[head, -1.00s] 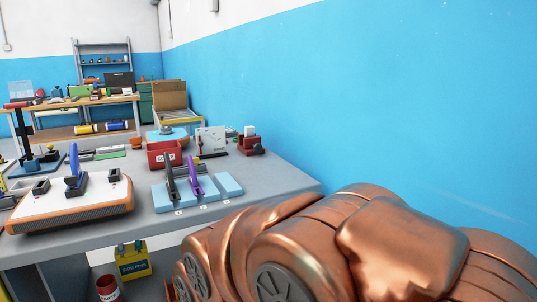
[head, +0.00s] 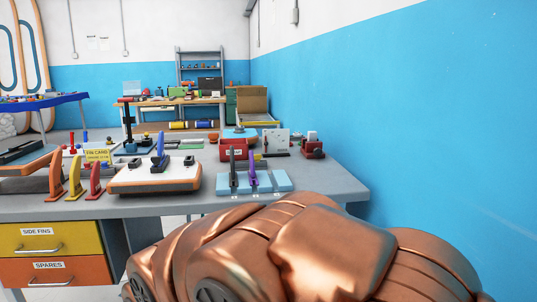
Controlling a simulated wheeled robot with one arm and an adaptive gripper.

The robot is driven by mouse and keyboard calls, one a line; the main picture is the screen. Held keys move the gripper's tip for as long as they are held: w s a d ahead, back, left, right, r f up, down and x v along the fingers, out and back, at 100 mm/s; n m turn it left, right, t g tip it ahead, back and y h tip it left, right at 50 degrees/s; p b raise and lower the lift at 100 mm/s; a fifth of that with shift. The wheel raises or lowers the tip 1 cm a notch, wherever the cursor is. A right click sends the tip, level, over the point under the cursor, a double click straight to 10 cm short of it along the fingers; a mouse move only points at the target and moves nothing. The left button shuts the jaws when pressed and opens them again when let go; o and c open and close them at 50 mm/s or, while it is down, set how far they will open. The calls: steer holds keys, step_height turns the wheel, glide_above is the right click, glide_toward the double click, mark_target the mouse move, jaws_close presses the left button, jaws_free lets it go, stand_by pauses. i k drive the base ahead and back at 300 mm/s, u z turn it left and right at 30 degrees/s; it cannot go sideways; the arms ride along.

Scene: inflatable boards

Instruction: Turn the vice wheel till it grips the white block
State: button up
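A small red vice (head: 314,150) stands at the far right corner of the grey workbench, near the blue wall. A white block (head: 312,135) shows at the top of the vice. The vice is small and far off, so I cannot tell whether its jaws touch the block. Its wheel is not clear at this distance. My copper-coloured arm fills the lower middle and right of the head view, in front of the bench. My gripper is not in view.
On the workbench (head: 345,185) are a light blue fin stand (head: 270,184), a red bin (head: 233,150), a white and orange board section (head: 155,180) and coloured fins (head: 75,172) at left. A white panel (head: 276,139) stands left of the vice. Drawers (head: 50,240) are below.

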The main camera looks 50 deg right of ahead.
mark_target(317, 152)
steer(key=u, duration=0.2)
steer(key=i, duration=0.9)
steer(key=z, duration=1.4)
